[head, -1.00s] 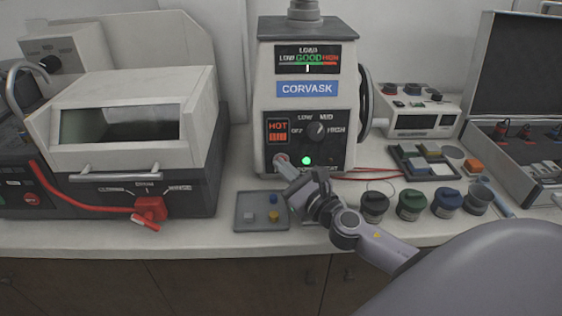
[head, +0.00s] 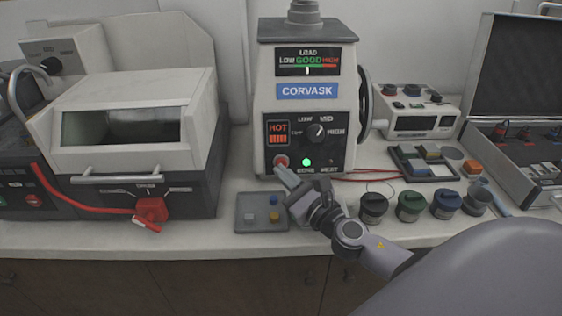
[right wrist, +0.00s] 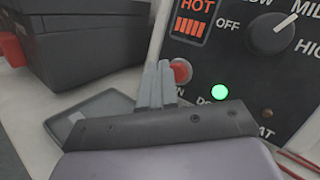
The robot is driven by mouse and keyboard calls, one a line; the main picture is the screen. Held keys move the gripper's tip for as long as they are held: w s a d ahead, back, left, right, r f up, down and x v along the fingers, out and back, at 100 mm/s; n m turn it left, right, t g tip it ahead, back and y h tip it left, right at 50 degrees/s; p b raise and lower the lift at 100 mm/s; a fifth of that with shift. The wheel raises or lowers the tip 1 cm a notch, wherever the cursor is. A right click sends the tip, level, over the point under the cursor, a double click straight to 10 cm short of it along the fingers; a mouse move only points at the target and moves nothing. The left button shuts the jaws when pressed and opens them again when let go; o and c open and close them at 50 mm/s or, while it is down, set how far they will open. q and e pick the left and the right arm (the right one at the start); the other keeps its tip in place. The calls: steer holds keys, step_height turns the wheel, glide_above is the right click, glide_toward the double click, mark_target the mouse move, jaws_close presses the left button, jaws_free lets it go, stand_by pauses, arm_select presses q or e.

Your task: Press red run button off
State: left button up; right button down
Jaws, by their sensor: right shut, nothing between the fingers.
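The mounting press (head: 305,100) stands at the middle back of the bench, with a CORVASK label and a dark control panel. Its red run button (head: 281,161) is at the panel's lower left; it also shows in the right wrist view (right wrist: 181,71). A green lamp (head: 306,162) glows to its right. My right gripper (head: 281,172) is shut and empty, its fingertips just below and in front of the button. In the right wrist view the fingertips (right wrist: 164,64) overlap the button's left edge; I cannot tell whether they touch it. My left gripper is not in view.
A small grey tray (head: 246,221) with little cubes lies below the press. A machine with a lidded window (head: 130,130) stands at left. Several dark jars (head: 373,207) and an open case (head: 520,165) are at right. Red cables run behind the jars.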

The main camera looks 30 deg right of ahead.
steer(key=shift+s+a+r+p, duration=0.15)
steer(key=shift+s+a, duration=0.25)
steer(key=shift+s, duration=0.25)
steer(key=shift+s+a+r+p, duration=0.15)
steer(key=shift+s+a, duration=0.25)
steer(key=shift+s, duration=0.3)
steer(key=shift+s+a+r+p, duration=0.15)
steer(key=shift+s+a, duration=0.25)
steer(key=shift+s, duration=0.25)
